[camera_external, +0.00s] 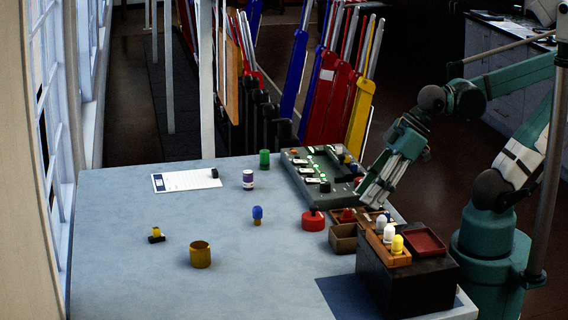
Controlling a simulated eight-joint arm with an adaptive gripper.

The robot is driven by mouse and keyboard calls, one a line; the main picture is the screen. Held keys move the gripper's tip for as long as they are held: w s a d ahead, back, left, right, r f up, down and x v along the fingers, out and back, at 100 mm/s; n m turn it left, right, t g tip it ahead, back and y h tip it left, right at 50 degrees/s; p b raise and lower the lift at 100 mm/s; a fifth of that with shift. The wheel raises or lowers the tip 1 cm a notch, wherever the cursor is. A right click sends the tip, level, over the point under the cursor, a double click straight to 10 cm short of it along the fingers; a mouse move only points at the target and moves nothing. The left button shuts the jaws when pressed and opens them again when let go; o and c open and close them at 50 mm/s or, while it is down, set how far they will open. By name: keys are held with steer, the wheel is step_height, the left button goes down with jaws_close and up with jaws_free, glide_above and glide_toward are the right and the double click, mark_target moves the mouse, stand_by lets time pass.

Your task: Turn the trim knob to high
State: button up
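A green control console (299,171) stands near the right edge of the blue table, with white labels, small lit green lamps and dark knobs or switches on its top. I cannot tell which of these is the trim knob or where it points; the parts are too small. My gripper (365,200) reaches down and left from the right side, close to the console's near right end. It hides part of that end. I cannot tell whether it touches anything, and its fingers are too small to show a gap or a grip.
A red round object (313,222), a small brown box (343,240) and a dark block (405,285) with bulbs and a red tray (425,240) stand close below my gripper. A yellow cup (201,256) and a blue-topped piece (257,214) stand left.

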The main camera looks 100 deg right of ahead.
steer(key=shift+c, duration=1.2)
steer(key=shift+r, duration=0.1)
